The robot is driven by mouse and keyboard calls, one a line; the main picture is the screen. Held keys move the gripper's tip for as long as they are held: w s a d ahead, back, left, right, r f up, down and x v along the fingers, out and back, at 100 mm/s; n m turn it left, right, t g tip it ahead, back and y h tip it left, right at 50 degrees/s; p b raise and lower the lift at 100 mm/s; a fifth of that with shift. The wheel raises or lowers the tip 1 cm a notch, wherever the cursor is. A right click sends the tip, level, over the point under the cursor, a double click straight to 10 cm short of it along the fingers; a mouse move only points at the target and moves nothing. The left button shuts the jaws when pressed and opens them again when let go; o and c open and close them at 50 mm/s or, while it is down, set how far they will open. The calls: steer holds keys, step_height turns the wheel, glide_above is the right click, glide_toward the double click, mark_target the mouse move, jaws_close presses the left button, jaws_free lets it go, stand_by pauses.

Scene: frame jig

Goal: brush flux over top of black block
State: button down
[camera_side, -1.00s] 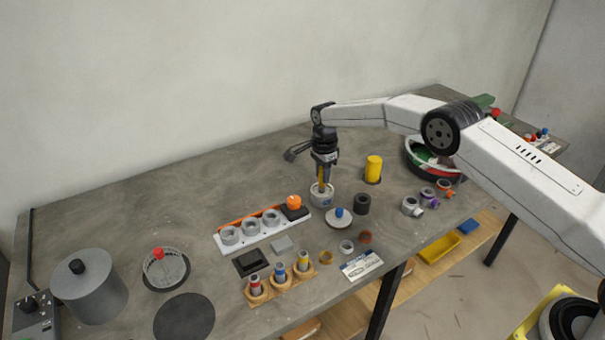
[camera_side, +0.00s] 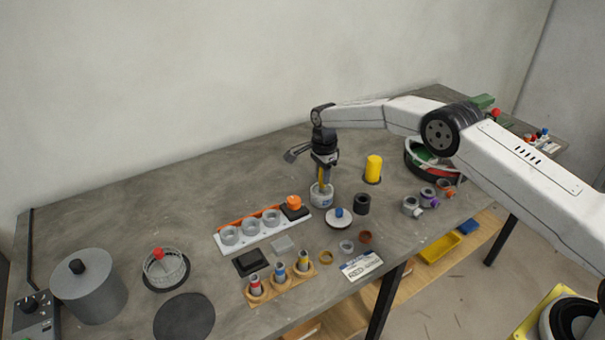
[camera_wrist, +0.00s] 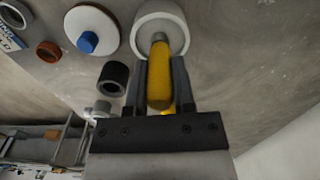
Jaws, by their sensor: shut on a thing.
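My gripper (camera_wrist: 160,85) is shut on the yellow handle (camera_wrist: 159,72) of a brush. The brush stands upright with its lower end in a pale round pot (camera_side: 321,197); its bristles are hidden inside. The pot also shows in the wrist view (camera_wrist: 174,22). The pot's contents cannot be made out. A flat black square block (camera_side: 250,263) lies on the table, left of and nearer the camera than the pot. It is apart from my gripper. Another dark block (camera_side: 294,213), with an orange knob on it, sits at the right end of a white strip.
A white lid with a blue knob (camera_side: 338,217) and a black cylinder (camera_side: 362,204) stand close to the pot. The white strip (camera_side: 250,239) holds several grey rings. A wooden rack (camera_side: 281,287) of small bottles stands in front. A yellow cylinder (camera_side: 374,167) is behind right.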

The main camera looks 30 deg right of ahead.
steer(key=shift+f, duration=0.55)
stand_by(1.0)
steer(key=shift+r, duration=0.1)
steer(key=shift+r, duration=3.45)
steer(key=shift+s, duration=0.15)
steer(key=s+d+r+n, duration=0.1)
steer(key=s+n, duration=0.8)
steer(key=s, duration=0.3)
steer(key=s+d+r+n, duration=0.1)
steer(key=s+n, duration=0.8)
steer(key=s, duration=0.3)
steer(key=shift+r, duration=0.25)
